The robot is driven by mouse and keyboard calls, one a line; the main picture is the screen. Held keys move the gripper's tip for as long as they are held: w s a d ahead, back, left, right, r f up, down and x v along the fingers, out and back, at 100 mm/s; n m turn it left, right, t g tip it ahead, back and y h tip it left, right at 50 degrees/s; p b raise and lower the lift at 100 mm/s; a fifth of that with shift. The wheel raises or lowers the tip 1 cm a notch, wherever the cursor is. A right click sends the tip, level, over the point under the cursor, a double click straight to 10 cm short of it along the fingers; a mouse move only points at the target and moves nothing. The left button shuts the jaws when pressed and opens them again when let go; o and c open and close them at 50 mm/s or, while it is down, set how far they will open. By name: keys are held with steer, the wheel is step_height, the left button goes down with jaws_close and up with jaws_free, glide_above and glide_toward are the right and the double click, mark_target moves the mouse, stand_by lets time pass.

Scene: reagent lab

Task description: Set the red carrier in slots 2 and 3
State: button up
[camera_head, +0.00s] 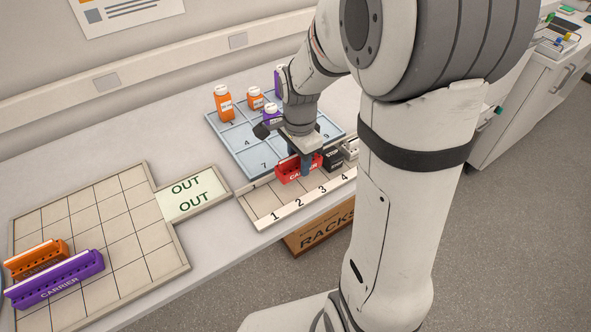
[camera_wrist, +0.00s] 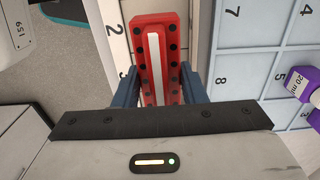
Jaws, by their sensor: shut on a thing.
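The red carrier (camera_head: 297,170) is a long block with a white strip and rows of dark holes on top. My gripper (camera_head: 306,163) is shut on it, with blue fingers on its two long sides. In the wrist view the carrier (camera_wrist: 158,60) lies lengthwise between the fingers. The numbered slot rack (camera_head: 262,212) shows labels 1 to 4 on its front strip. The carrier is over the rack, beside labels 2 and 3 in the wrist view. I cannot tell whether its underside touches the rack.
A black STOP block (camera_head: 332,158) stands close right of the carrier, with a pale block (camera_head: 350,148) beyond. A blue numbered grid (camera_head: 232,138) with orange and purple bottles lies behind. Orange (camera_head: 36,258) and purple (camera_head: 55,280) carriers sit on the tan grid tray (camera_head: 132,225) at left.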

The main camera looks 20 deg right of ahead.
mark_target(299, 173)
steer(key=shift+s+f, duration=0.1)
steer(key=shift+f, duration=2)
steer(key=shift+f, duration=0.1)
steer(key=o, duration=0.8)
